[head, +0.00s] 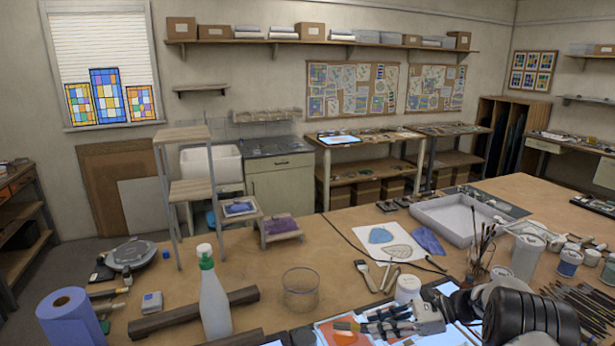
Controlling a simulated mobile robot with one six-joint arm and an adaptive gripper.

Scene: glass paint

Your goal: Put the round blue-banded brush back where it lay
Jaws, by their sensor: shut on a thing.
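My gripper (385,322) is low in the front of the head view, over the near edge of the work table. Its fingers point left and are shut on a slim thing, taken as the round blue-banded brush. The brush is mostly hidden by the fingers, and its blue band cannot be made out. A sheet with orange and pale blue patches (328,331) lies beneath and left of the fingers. Several brushes lie side by side on the table at the right (572,299). My arm covers part of the table to their left.
A jar of upright brushes (478,262) and white paint pots (568,262) stand behind my arm. A grey tray (455,222) is farther back.

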